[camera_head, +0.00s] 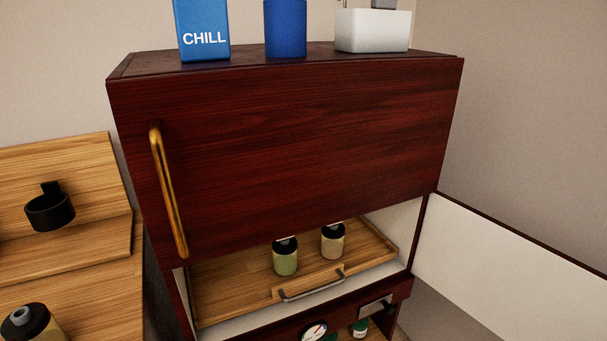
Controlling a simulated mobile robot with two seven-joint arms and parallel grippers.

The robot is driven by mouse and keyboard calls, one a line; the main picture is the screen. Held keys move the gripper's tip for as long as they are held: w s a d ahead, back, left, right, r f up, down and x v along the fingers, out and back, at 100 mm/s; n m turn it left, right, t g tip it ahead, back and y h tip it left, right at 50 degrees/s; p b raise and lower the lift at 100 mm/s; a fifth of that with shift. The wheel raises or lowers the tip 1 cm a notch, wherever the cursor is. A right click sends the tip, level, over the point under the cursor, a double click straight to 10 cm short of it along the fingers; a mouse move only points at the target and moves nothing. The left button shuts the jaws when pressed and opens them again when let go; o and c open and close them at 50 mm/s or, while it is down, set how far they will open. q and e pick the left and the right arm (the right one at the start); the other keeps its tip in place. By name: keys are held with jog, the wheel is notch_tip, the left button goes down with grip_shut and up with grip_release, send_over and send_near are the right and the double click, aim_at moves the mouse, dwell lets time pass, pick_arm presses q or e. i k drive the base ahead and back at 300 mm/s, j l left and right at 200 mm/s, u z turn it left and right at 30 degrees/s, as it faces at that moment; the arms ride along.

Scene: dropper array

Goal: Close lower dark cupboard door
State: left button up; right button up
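The dark red-brown wooden cupboard (300,140) fills the middle of the view. Its upper front panel is shut and carries a brass bar handle (168,190) at its left. The lower door (505,258) stands open to the right, swung outward, with its white inner face showing and a dark edge. It meets the cupboard at the right side of the lower opening. The door's far end runs out of the frame at the right, so its handle is hidden. Neither of my grippers is in view.
In the lower opening, a wooden tray (230,298) with a metal handle (311,286) holds two dark-capped bottles (286,262) (333,243). Below sit a gauge (314,332) and a green item. A wooden stand with a black holder (50,210) and a bottle (30,325) is at left.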

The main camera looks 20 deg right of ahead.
aim_at(518, 287)
jog(key=i+l+z, duration=0.1)
jog(key=l+z, duration=0.15)
jog(key=l, duration=0.15)
jog(key=k+l+u, duration=0.15)
jog(key=l, duration=0.25)
jog(key=k+l+u, duration=0.2)
jog(key=l, duration=0.2)
jog(key=k+l+u, duration=0.15)
jog(key=k+l, duration=0.15)
jog(key=j+z, duration=0.1)
jog(key=z, duration=0.15)
